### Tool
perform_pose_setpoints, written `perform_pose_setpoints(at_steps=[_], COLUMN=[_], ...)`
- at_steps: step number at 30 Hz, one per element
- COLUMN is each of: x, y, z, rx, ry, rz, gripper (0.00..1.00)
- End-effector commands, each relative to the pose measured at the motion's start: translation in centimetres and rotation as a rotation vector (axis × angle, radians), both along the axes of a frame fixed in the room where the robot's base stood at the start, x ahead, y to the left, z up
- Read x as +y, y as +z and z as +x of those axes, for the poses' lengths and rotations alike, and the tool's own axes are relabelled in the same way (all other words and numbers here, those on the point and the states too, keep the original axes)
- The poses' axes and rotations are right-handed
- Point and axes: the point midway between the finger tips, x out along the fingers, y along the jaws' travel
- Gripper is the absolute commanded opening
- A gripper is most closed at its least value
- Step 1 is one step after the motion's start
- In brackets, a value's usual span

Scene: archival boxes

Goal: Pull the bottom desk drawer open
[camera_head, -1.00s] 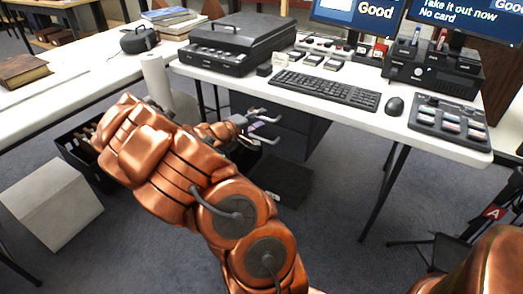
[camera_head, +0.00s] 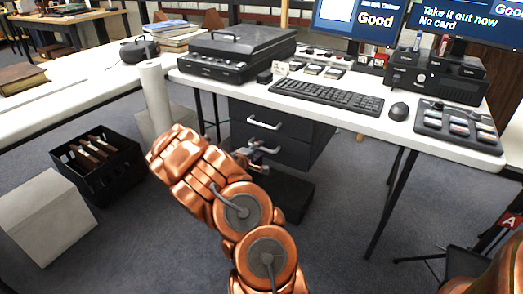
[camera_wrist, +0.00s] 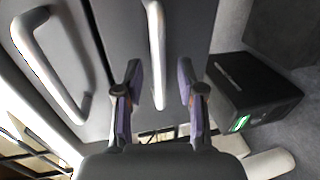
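The dark drawer unit (camera_head: 312,145) stands under the white desk and shows two stacked drawer fronts with silver bar handles. The upper handle (camera_head: 264,124) also shows at the left in the wrist view (camera_wrist: 45,65). The bottom drawer (camera_head: 290,157) looks closed. Its handle (camera_wrist: 156,45) runs down the middle of the wrist view. My gripper (camera_wrist: 159,85) is open, with one purple-padded finger on each side of that handle and a visible gap on both sides. In the head view my gripper (camera_head: 254,157) is at the bottom drawer's front, partly hidden by my arm.
A black box with a green light (camera_wrist: 240,95) sits beside the drawers in the wrist view. A black crate (camera_head: 110,185) and a pale box (camera_head: 45,215) stand on the floor at left.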

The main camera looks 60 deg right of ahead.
Motion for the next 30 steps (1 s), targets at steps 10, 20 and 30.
perform_pose_setpoints(at_steps=[10,20,30], x=[-2.2,-2.2,-2.1], y=[-0.3,-0.3,-0.4], z=[0.1,0.1,0.1], rx=[0.0,0.001,0.001], ry=[0.0,0.0,0.0], rz=[-0.003,-0.002,-0.002], gripper=[0.39,0.27,0.0])
